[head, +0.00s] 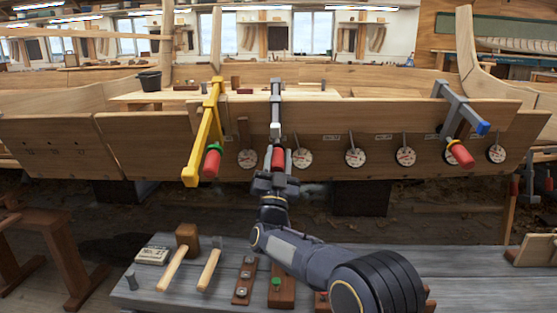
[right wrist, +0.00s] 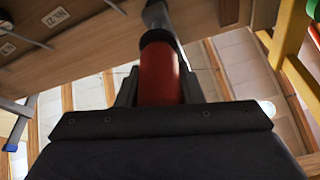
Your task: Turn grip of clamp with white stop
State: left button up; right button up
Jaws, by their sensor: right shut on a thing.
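The middle clamp (head: 276,100) is grey and hangs over the hull's top plank, with a pale, whitish stop (head: 275,130) at its bar end. Its red grip (head: 278,158) points down toward me. My right gripper (head: 277,182) is shut on this grip from below; the right wrist view shows the red grip (right wrist: 159,75) between the fingers. A yellow clamp (head: 205,130) with a red grip (head: 211,164) and green collar is to the left. A grey clamp (head: 455,105) with a blue stop (head: 483,127) and red grip (head: 461,154) is to the right. My left gripper is out of view.
Several round dials (head: 355,157) hang along the hull plank (head: 330,120). Below, a grey bench (head: 460,270) carries mallets (head: 180,260), a small block (head: 152,255) and wooden pieces with knobs. The yellow clamp stands close to my right gripper's left side.

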jog(key=o, duration=1)
jog(key=v, duration=0.7)
jog(key=shift+s+f+p, duration=0.3)
jog(key=shift+p, duration=0.05)
jog(key=shift+a, duration=0.1)
